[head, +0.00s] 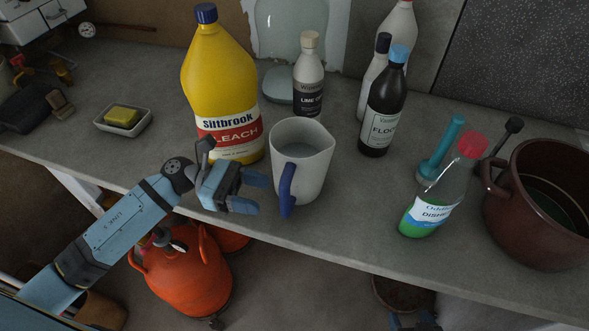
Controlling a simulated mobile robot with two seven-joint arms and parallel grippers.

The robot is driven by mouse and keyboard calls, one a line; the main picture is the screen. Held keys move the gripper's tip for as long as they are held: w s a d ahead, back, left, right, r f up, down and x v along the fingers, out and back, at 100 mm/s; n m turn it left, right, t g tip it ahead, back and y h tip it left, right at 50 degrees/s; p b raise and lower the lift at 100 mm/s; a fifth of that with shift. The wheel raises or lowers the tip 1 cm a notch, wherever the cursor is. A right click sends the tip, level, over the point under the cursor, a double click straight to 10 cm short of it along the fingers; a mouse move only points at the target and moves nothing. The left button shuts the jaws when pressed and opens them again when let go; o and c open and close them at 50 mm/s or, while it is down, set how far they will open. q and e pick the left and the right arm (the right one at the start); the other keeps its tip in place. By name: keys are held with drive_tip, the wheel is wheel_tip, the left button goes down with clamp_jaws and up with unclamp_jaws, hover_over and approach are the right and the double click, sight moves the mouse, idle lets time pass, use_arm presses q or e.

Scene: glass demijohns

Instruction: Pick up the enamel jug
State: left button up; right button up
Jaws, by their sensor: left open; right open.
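The enamel jug (308,172) is white with a dark blue handle (286,190) and stands upright near the front edge of the grey worktop (360,215). Its handle faces the front. My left gripper (254,192) is open and empty, just left of the handle, its fingers pointing toward it with a small gap showing. My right gripper (413,321) shows only in part at the bottom edge, below the worktop's front edge; it is open, and nothing shows between its fingers.
A yellow bleach bottle (218,85) stands close behind my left gripper. A Lime bottle (309,75) is behind the jug, a dark Floor bottle (382,110) behind right. A green disinfectant bottle (436,195) and brown pot (540,205) stand right.

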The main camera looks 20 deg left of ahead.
sight(290, 216)
use_arm(q)
drive_tip(key=d+p, duration=0.1)
drive_tip(key=d, duration=0.3)
drive_tip(key=d+p, duration=0.1)
drive_tip(key=d, duration=0.2)
drive_tip(key=shift+w+p, duration=0.3)
drive_tip(key=shift+w, duration=0.05)
drive_tip(key=shift+d+f, duration=0.1)
drive_tip(key=shift+d, duration=0.4)
clamp_jaws()
idle(0.5)
